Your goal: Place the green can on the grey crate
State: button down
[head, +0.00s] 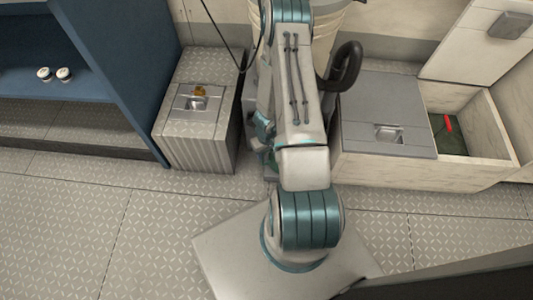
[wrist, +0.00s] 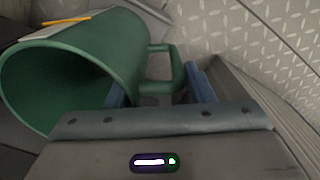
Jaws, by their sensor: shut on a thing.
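The green can (wrist: 75,70) is hollow and has a side handle (wrist: 163,72). It fills the left of the wrist view, lying tilted with its open mouth toward the lower left. My gripper (wrist: 160,92) is shut on the can's handle, with a blue finger on either side. In the head view my arm hides the gripper and most or all of the can. The grey crate (head: 198,150) has ribbed sides and stands left of my arm in the head view. A ribbed grey side also shows at the right of the wrist view.
A small amber object (head: 200,91) sits by the recessed latch on the crate's top. A blue shelf unit (head: 120,60) with two white cups stands left. A grey-lidded locker (head: 385,115) and an open bin (head: 485,150) stand right. The patterned floor in front is clear.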

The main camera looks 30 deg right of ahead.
dwell(0.3)
jog(key=c, duration=0.7)
grip_release()
jog(key=shift+f, duration=0.1)
jog(key=shift+o, duration=0.2)
